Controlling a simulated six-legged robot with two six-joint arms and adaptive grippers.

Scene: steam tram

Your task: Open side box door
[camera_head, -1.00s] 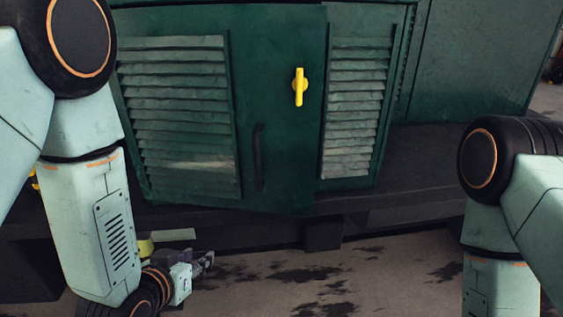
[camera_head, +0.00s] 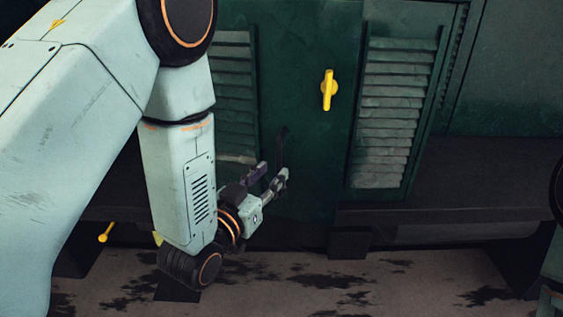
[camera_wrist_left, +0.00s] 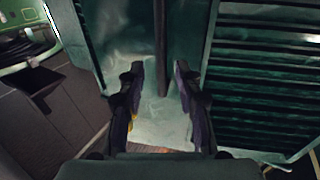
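The door's right edge seems to stand slightly forward of the neighbouring louvred panel; how far is unclear. My left gripper (camera_head: 272,176) is at the handle's lower part, fingers apart. In the left wrist view, the handle (camera_wrist_left: 160,45) runs between the open fingertips of the left gripper (camera_wrist_left: 160,72), with gaps visible on both sides. My right gripper is out of view.
A fixed louvred panel (camera_head: 395,110) is right of the door. A dark ledge (camera_head: 460,190) runs below the box, above stained ground (camera_head: 330,285). A small yellow lever (camera_head: 106,232) sticks out at lower left. Space in front of the right panel looks clear.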

